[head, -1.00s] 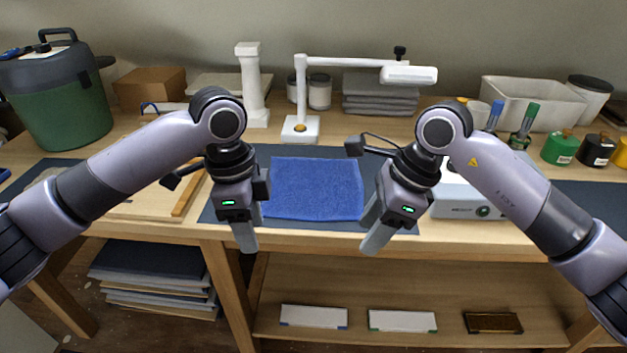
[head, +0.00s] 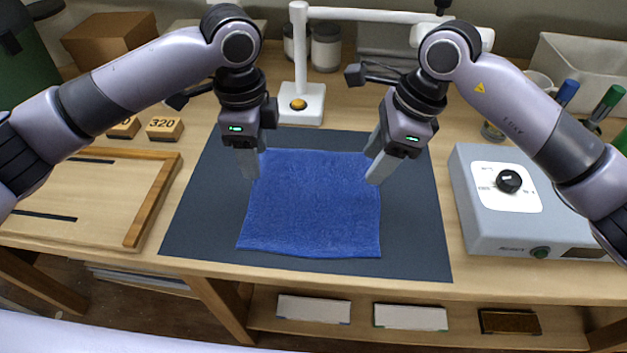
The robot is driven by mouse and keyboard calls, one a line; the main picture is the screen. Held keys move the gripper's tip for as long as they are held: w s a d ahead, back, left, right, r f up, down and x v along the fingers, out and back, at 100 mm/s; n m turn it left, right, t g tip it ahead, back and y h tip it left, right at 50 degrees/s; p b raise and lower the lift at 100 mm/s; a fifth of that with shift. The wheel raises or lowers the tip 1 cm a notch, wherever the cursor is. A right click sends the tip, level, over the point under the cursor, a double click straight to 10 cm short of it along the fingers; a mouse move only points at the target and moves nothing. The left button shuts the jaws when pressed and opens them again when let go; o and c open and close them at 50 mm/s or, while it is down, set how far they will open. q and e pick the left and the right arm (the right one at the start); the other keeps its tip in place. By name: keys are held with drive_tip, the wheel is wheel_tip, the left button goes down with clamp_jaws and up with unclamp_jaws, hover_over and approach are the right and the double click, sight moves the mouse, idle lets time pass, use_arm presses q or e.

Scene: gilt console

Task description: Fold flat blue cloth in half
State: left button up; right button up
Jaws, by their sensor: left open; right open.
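The blue cloth (head: 312,208) lies flat and unfolded on a dark mat (head: 205,215) at the middle of the bench. My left gripper (head: 250,172) is open and empty over the cloth's upper left edge. My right gripper (head: 376,172) is open and empty over the cloth's upper right edge. Each gripper's fingers hide a small part of the cloth's sides. I cannot tell exactly how high the fingertips are above the cloth.
A white lamp (head: 300,95) stands behind the mat. A grey box with a dial (head: 530,215) sits right of the mat. A wooden frame (head: 150,205) and numbered wooden blocks (head: 165,128) lie to the left. The mat's front strip is clear.

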use_arm(q)
drive_tip(key=f, duration=0.6)
drive_tip(key=shift+s+f, duration=0.1)
drive_tip(key=shift+s, duration=0.1)
use_arm(e)
hover_over(363, 200)
drive_tip(key=d, duration=0.1)
wheel_tip(363, 200, down, 6)
drive_tip(key=shift+f, duration=0.1)
use_arm(q)
drive_tip(key=shift+f, duration=0.6)
use_arm(e)
drive_tip(key=shift+f, duration=0.6)
use_arm(q)
drive_tip(key=shift+f, duration=0.2)
drive_tip(key=shift+c, duration=0.2)
use_arm(e)
drive_tip(key=shift+f, duration=0.2)
drive_tip(key=shift+c, duration=0.2)
use_arm(q)
clamp_jaws()
use_arm(e)
clamp_jaws()
use_arm(q)
drive_tip(key=shift+r, duration=0.1)
use_arm(e)
drive_tip(key=shift+r, duration=0.1)
